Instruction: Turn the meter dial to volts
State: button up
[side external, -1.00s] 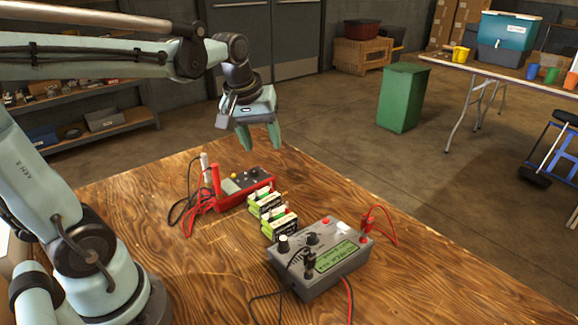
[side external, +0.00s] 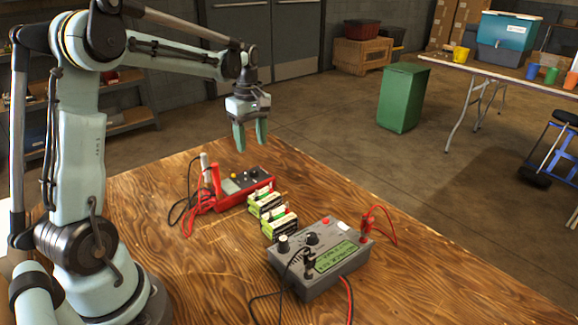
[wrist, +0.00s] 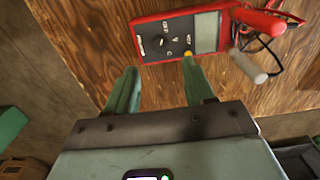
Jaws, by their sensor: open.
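The red and black meter (side external: 245,187) lies on the wooden table near its far edge. In the wrist view the meter (wrist: 150,50) shows its red rim, a grey screen and a black dial (wrist: 159,41) on its dark face; I cannot read the dial's setting. A yellow button sits near the dial. My gripper (side external: 250,148) hangs open and empty above and just beyond the meter, pointing down. In the wrist view its fingers (wrist: 162,85) are spread just short of the meter's near edge, not seen touching it.
Red and white probes (side external: 210,175) with leads lie at the meter's left. Green and white battery packs (side external: 268,210) and a grey charger box (side external: 320,258) with leads stand nearer the camera. The table's (side external: 150,220) left front is mostly bare. A green bin (side external: 403,98) stands beyond.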

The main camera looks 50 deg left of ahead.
aim_at(254, 170)
notch_tip(254, 170, down, 8)
jog(key=shift+f, duration=0.1)
dwell(0.4)
grip_shut()
